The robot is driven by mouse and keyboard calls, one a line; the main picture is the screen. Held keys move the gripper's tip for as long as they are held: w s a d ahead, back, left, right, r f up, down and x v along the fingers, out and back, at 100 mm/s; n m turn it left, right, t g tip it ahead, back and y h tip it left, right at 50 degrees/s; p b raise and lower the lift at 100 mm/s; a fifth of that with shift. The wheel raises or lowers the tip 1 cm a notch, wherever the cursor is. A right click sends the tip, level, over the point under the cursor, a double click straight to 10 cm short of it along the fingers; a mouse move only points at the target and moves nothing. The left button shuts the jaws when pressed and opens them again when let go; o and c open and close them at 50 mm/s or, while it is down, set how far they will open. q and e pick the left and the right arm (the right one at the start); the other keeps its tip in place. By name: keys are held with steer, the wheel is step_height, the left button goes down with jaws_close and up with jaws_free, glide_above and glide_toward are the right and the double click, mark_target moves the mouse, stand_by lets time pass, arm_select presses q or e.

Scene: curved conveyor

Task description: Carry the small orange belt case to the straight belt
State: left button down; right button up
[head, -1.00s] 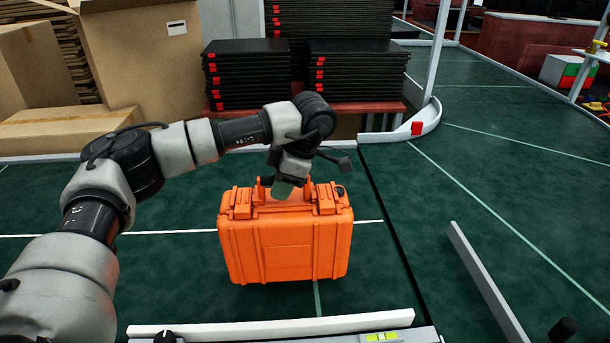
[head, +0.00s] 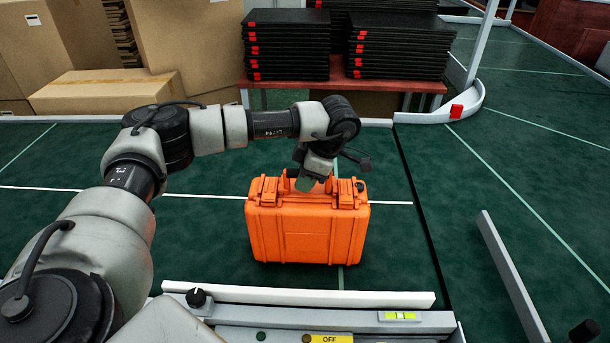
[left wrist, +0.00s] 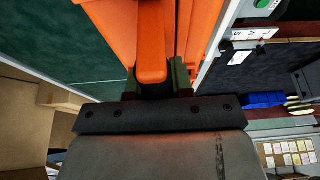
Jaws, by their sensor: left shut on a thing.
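The small orange belt case (head: 308,232) is upright over the green belt (head: 80,222), on the near side of the curved conveyor. I cannot tell for sure whether its base touches the belt. My left gripper (head: 305,184) is above the case and shut on its top handle. In the left wrist view the orange handle (left wrist: 151,50) lies between the fingers of the left gripper (left wrist: 152,78). My right gripper is not in view.
A white rail (head: 310,297) with a control panel (head: 330,338) runs along the near edge. A grey guide bar (head: 512,278) is at the right. Black stacks (head: 287,45) and cardboard boxes (head: 105,92) stand behind the belt. Green belt is free around the case.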

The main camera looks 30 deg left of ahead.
arm_select(q)
steer(key=c, duration=1)
jaws_free()
steer(key=shift+r, duration=0.1)
steer(key=b+v, duration=0.1)
steer(key=v, duration=0.5)
steer(key=shift+w+d+r+b, duration=0.1)
steer(key=shift+d+r+b, duration=0.15)
steer(key=shift+r+b, duration=0.1)
steer(key=v, duration=0.5)
steer(key=shift+r+p, duration=0.1)
steer(key=shift+p, duration=0.2)
